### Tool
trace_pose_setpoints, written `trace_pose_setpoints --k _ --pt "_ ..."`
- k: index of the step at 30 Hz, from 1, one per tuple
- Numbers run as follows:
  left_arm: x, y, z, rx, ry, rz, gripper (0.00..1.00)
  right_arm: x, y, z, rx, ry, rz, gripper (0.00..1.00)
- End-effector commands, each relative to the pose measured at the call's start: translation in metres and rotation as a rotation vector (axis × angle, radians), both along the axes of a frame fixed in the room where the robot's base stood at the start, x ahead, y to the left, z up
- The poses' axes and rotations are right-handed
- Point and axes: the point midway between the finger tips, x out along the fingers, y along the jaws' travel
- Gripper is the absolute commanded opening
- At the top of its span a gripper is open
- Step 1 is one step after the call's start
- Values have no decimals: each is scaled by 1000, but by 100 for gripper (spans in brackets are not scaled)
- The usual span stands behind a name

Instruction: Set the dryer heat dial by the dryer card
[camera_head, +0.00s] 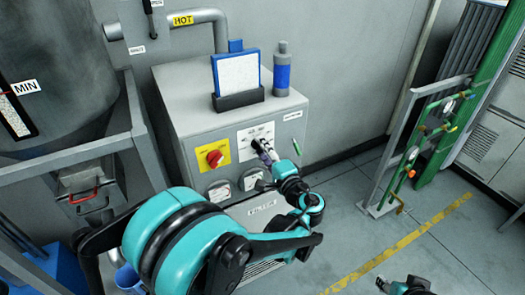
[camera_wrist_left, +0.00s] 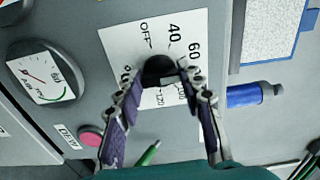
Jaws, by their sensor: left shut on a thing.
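The heat dial is a black round knob (camera_wrist_left: 158,70) on a white scale plate (camera_head: 256,131) on the grey dryer's front. The knob's pointer is hidden.
A red knob on a yellow plate (camera_head: 214,158) sits left of the dial, with gauges (camera_head: 219,190) below. A blue bottle (camera_head: 282,70) stands beside the card. A green pen-like thing (camera_head: 297,147) is near the dryer's right edge.

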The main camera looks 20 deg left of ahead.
Motion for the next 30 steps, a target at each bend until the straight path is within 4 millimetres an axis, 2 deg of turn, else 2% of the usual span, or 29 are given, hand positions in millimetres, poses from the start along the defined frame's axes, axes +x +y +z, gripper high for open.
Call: trace_pose_setpoints --k 15,30 --pt "0 0 0 214 250 0 9 0 0 -3 0 0 0 40" --pt "0 0 0 251 294 0 9 0 0 -3 0 0 0 40"
